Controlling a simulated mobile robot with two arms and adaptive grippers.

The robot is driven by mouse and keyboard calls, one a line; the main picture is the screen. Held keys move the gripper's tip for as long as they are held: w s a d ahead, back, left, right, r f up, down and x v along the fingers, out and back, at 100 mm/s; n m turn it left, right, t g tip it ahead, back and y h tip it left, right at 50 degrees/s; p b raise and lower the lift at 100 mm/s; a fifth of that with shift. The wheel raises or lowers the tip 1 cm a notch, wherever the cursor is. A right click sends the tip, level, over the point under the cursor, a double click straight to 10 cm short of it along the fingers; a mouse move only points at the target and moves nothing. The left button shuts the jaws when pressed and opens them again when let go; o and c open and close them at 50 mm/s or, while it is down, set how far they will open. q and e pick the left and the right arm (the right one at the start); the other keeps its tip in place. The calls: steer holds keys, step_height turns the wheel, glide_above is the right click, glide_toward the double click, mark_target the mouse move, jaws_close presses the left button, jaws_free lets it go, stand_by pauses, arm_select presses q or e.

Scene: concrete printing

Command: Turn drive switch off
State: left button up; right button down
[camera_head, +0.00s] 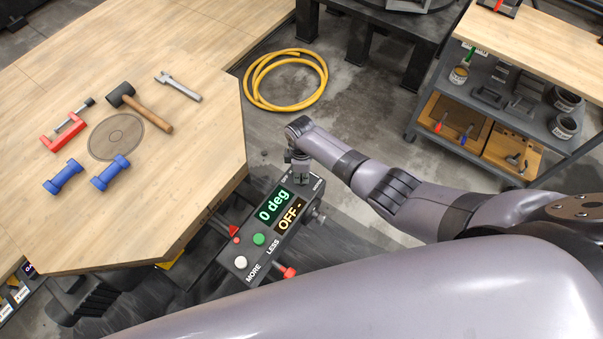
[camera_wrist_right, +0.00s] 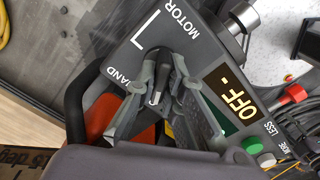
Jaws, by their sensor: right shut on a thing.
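The control box (camera_head: 240,246) hangs beside the wooden table's edge in the head view. Its green display reads "0 deg" and its orange display (camera_head: 289,214) reads "OFF -". In the right wrist view the orange display (camera_wrist_right: 231,98) also reads "OFF -". The dark drive switch (camera_wrist_right: 158,82) sits on the panel between the labels HAND and MOTOR. My right gripper (camera_wrist_right: 160,98) is shut on the drive switch, with one finger on each side of it. In the head view my right gripper (camera_head: 301,174) covers the box's far end. My left gripper is not in view.
The box carries a green button (camera_head: 259,239), a white button (camera_head: 240,262) and a red knob (camera_head: 290,272). The wooden table (camera_head: 190,190) holds a mallet, a wrench, a red clamp and blue dumbbell-shaped pieces. A yellow hose (camera_head: 320,68) lies coiled on the floor. A shelf cart (camera_head: 480,100) stands right.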

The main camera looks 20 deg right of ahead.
steer(key=shift+n, duration=0.4)
steer(key=c, duration=1.7)
jaws_free()
steer(key=shift+r, duration=0.1)
step_height(320, 180, up, 12)
steer(key=shift+f, duration=0.1)
